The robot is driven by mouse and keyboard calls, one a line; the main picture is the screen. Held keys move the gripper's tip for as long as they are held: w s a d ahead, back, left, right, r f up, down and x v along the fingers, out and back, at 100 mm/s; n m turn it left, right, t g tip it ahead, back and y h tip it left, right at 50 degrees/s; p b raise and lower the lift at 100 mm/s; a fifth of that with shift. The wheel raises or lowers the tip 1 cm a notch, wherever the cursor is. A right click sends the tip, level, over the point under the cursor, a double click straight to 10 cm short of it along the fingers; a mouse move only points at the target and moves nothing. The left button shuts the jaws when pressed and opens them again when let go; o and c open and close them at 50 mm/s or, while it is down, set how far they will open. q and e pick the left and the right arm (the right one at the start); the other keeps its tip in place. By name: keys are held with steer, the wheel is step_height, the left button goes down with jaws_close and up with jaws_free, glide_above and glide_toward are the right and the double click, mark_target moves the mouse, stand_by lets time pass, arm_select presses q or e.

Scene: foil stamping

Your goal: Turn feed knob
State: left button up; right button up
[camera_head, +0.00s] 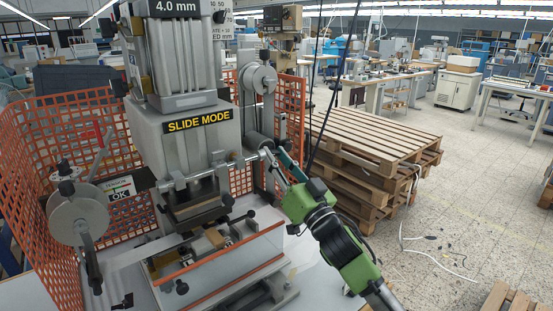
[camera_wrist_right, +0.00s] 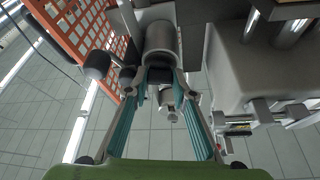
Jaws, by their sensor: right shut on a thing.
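The foil stamping press (camera_head: 185,135) stands left of centre in the head view, with a "SLIDE MODE" label on its front. My right gripper (camera_head: 272,160) reaches in from the lower right to the press's right side. Its fingertips are shut on the feed knob, a small part at the end of a grey roller (camera_head: 257,141). In the right wrist view, the teal-padded fingers of the gripper (camera_wrist_right: 162,80) close in from both sides on the dark and grey knob (camera_wrist_right: 160,75), just below the grey roller (camera_wrist_right: 161,42). The fingers partly hide the knob. My left gripper is not in view.
An orange mesh guard (camera_head: 75,120) stands around the press at left and behind. A clear panel with orange edges (camera_head: 225,262) lies in front of it. Stacked wooden pallets (camera_head: 375,135) stand to the right. The floor (camera_head: 480,200) further right is mostly open, with a loose white cable.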

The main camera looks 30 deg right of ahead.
steer(key=n+y, duration=0.1)
steer(key=n, duration=0.2)
steer(key=n+y, duration=0.2)
steer(key=n, duration=0.1)
steer(key=n+y, duration=0.1)
steer(key=n, duration=0.2)
steer(key=shift+d+g+y, duration=0.2)
steer(key=shift+g+y, duration=0.1)
steer(key=n+y, duration=0.1)
steer(key=n, duration=0.1)
steer(key=n+g+y, duration=0.1)
steer(key=n, duration=0.2)
steer(key=shift+d+r, duration=0.1)
steer(key=shift+n+g+y+p, duration=0.5)
steer(key=shift+n+g+y, duration=0.25)
steer(key=shift+n, duration=1.15)
steer(key=shift+n, duration=0.3)
steer(key=o, duration=0.8)
steer(key=shift+o, duration=0.2)
steer(key=shift+w, duration=0.1)
